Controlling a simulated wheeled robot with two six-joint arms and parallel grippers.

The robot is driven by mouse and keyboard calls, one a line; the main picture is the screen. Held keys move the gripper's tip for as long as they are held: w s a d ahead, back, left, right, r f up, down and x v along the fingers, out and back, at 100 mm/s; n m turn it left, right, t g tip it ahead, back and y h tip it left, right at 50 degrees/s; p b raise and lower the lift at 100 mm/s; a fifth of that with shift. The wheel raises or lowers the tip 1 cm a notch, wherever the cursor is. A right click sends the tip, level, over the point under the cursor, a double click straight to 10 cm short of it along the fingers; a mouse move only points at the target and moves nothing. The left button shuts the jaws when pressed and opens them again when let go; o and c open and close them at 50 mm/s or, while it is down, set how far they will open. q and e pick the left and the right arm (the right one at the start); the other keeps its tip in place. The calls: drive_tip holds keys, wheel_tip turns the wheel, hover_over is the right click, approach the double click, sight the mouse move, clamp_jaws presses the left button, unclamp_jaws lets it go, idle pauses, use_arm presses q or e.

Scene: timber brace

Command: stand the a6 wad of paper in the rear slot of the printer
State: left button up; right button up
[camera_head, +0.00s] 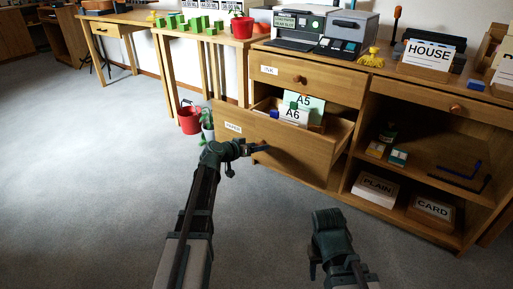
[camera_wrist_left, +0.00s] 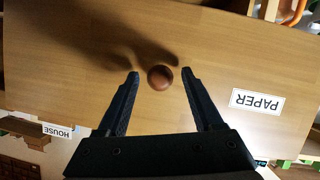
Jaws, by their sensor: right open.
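The A6 wad of paper (camera_head: 293,116) stands in the pulled-out drawer labelled PAPER (camera_head: 232,128), in front of a greenish A5 wad (camera_head: 310,101). The grey printer (camera_head: 345,27) stands on the cabinet top, with a small sign at its left; its slots are too small to make out. My left gripper (camera_head: 260,147) is open at the drawer front. In the left wrist view its fingers (camera_wrist_left: 160,74) stand either side of the round brown knob (camera_wrist_left: 160,77), with gaps showing. My right gripper (camera_head: 313,262) is low in front of the cabinet, open and apart from everything.
The closed INK drawer (camera_head: 305,77) is above the open one. Open shelves at right hold PLAIN (camera_head: 374,189) and CARD (camera_head: 431,211) boxes. A HOUSE box (camera_head: 428,55) and yellow brush (camera_head: 371,57) stand on top.

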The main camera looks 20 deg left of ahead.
use_arm(q)
clamp_jaws()
idle(1.2)
